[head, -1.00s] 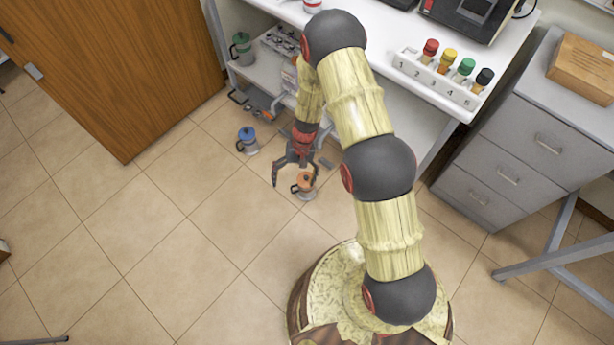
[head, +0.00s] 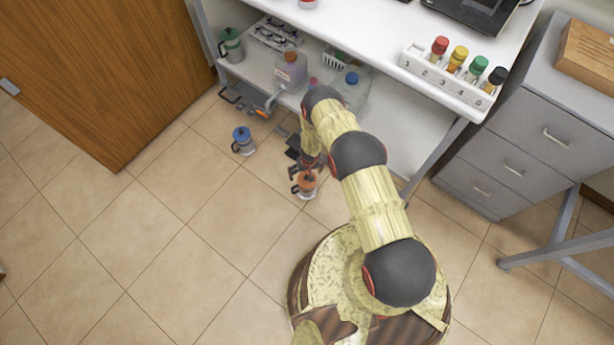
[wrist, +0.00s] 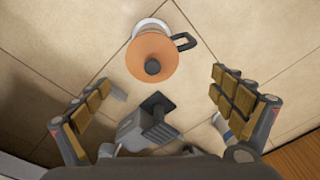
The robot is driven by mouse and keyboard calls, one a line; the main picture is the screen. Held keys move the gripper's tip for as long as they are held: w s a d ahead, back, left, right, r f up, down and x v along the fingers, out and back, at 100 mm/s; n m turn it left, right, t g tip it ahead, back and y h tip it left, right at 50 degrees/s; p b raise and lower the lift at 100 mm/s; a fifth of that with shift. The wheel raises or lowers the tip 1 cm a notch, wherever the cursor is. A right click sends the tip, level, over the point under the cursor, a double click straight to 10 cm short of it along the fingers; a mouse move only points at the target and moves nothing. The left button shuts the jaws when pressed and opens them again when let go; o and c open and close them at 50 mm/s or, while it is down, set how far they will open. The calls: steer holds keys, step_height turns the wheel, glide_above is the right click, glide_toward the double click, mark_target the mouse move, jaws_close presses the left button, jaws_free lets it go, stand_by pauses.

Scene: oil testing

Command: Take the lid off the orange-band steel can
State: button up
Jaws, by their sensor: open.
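The orange-band steel can (head: 308,186) stands upright on the tiled floor, its handle on its left side. My gripper (head: 305,170) is low, just behind the can in the head view. In the wrist view my gripper (wrist: 155,97) has its fingers spread wide and empty, with the can lying ahead of them, apart from both. The arm partly hides the gripper in the head view.
A grey, black-topped object (wrist: 148,122) lies on the floor between the fingers in the wrist view. A blue-topped can (head: 243,141) stands left of the orange one. The shelf (head: 262,68) under the bench holds a green can (head: 231,46) and bottles. Floor in front is clear.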

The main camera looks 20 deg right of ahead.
steer(key=shift+s+d+n, duration=0.1)
steer(key=shift+d+n, duration=0.4)
step_height(320, 180, down, 2)
steer(key=shift+f+b, duration=0.2)
steer(key=shift+b, duration=0.55)
steer(key=f+b, duration=0.2)
steer(key=b, duration=0.1)
steer(key=w+f+b, duration=0.1)
steer(key=f+b, duration=0.2)
steer(key=shift+w+f, duration=0.15)
steer(key=shift+f, duration=0.05)
steer(key=shift+c, duration=1.1)
steer(key=c, duration=1.5)
steer(key=shift+s+d, duration=0.1)
steer(key=shift+s, duration=0.1)
steer(key=shift+c, duration=0.5)
